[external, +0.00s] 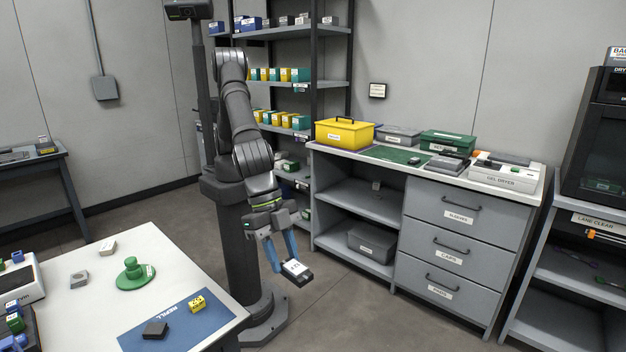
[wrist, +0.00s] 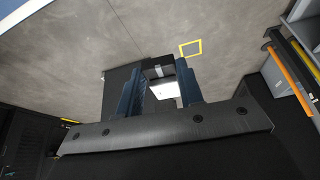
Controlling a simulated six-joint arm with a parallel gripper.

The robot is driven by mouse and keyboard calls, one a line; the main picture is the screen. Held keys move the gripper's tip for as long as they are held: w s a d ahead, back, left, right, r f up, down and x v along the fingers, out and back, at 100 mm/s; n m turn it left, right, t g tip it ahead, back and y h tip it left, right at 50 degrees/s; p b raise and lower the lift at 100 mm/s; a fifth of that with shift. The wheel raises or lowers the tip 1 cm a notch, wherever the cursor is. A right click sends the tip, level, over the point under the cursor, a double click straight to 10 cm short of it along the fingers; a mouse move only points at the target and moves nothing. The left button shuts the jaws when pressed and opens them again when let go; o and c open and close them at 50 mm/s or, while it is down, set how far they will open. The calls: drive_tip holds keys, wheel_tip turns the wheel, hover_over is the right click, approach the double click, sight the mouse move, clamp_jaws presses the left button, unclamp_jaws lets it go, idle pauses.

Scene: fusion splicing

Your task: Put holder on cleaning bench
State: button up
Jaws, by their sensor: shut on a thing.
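My gripper (external: 283,258) has blue fingers and points down in the open space between the white table and the drawer bench. It is shut on a small dark holder (external: 296,271) with a white labelled top, held tilted in the air above the floor. In the wrist view my gripper (wrist: 175,92) shows with the holder's white face (wrist: 164,93) between the fingers; much of the holder is hidden. A bench (external: 528,192) with drawers stands to the right; I cannot tell from its labels whether it is the cleaning bench.
The white table (external: 75,305) at front left bears a blue mat (external: 215,309) and a green round stand (external: 135,277). A dark shelf unit (external: 315,110) stands behind me.

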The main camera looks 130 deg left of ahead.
drive_tip(key=s+d+m+h, duration=0.2)
drive_tip(key=s+d+m, duration=0.2)
drive_tip(key=s+d, duration=1.3)
drive_tip(key=s+d+f+m+g+h, duration=0.1)
drive_tip(key=s+d+m, duration=0.1)
drive_tip(key=s+d, duration=0.7)
drive_tip(key=s+d+f+m, duration=0.15)
drive_tip(key=s+d, duration=0.35)
drive_tip(key=s, duration=0.7)
hover_over(108, 328)
drive_tip(key=s+a, duration=0.1)
drive_tip(key=shift+m, duration=0.35)
wheel_tip(108, 328, down, 7)
drive_tip(key=shift+s+r, duration=0.1)
drive_tip(key=shift+r, duration=0.1)
drive_tip(key=shift+f, duration=1.95)
drive_tip(key=shift+f, duration=0.1)
drive_tip(key=o, duration=1)
drive_tip(key=shift+o, duration=0.2)
drive_tip(key=v, duration=1.2)
